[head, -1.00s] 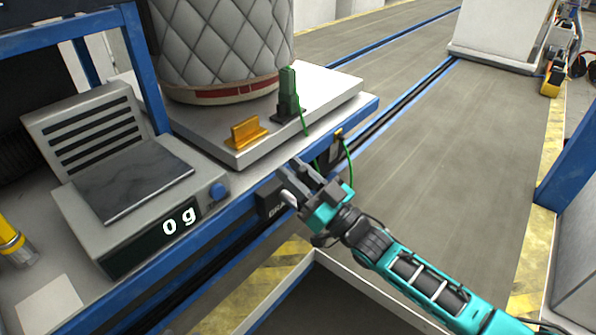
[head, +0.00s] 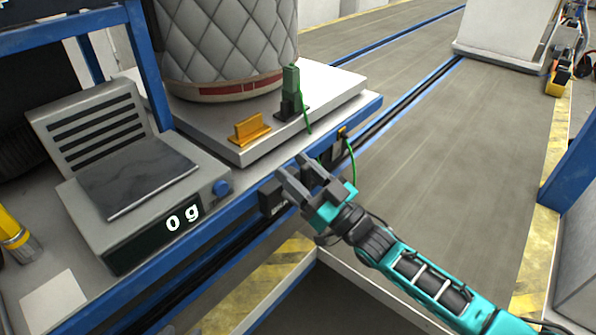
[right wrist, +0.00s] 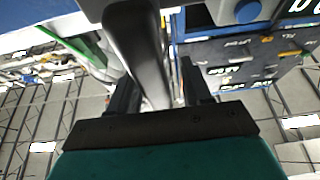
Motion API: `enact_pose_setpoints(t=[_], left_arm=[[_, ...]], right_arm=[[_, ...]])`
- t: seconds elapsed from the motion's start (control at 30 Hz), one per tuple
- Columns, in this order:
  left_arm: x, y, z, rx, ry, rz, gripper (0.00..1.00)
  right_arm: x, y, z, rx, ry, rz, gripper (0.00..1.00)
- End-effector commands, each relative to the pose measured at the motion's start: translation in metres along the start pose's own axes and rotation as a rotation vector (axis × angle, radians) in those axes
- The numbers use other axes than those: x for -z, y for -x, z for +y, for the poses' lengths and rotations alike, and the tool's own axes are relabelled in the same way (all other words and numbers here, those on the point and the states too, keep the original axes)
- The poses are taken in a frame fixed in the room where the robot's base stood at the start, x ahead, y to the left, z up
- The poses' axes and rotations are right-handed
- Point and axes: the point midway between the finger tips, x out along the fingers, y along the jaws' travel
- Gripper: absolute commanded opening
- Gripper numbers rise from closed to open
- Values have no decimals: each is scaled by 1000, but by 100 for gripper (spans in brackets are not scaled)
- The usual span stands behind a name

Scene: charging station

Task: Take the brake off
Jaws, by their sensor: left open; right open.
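The brake box (head: 270,198) is a dark block on the front side of the blue-framed cart; the gripper partly covers it and its lettering. My right gripper (head: 293,172) is open in front of the cart's edge, beside the box. In the right wrist view a smooth grey bar (right wrist: 138,45), apparently the brake lever, runs between the two open fingers (right wrist: 158,90). I cannot tell whether the fingers touch it. The lever is not clearly visible in the head view. My left gripper is not in view.
A scale (head: 150,215) reading 0 g stands on the cart at left. A white plate (head: 335,85) carries a quilted drum (head: 228,45), an orange block (head: 249,129) and a green connector (head: 290,88). A green cable (head: 350,160) hangs close to the gripper.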

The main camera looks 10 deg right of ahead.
Motion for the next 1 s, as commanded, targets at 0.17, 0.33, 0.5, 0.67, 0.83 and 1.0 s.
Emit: enact_pose_setpoints(t=[0.17, 0.33, 0.5, 0.67, 0.83, 1.0], left_arm=[[2, 1, 0, 0, 0, 1, 43], [4, 2, 0, 0, 0, 1, 43], [5, 2, 0, 0, 2, 2, 43], [5, 2, 1, 0, 6, 3, 43], [6, 2, 2, 0, 11, 4, 43], [6, 2, 2, 0, 12, 4, 43]], right_arm=[[-1, 21, 0, -1, -1, -5, 49], [-1, 59, 0, -1, 0, -7, 49], [-1, 95, 0, 0, 0, -5, 49], [-1, 118, 0, 0, 1, -3, 49], [0, 128, 0, 1, 1, -2, 49], [0, 129, 0, 1, 1, 0, 49]])
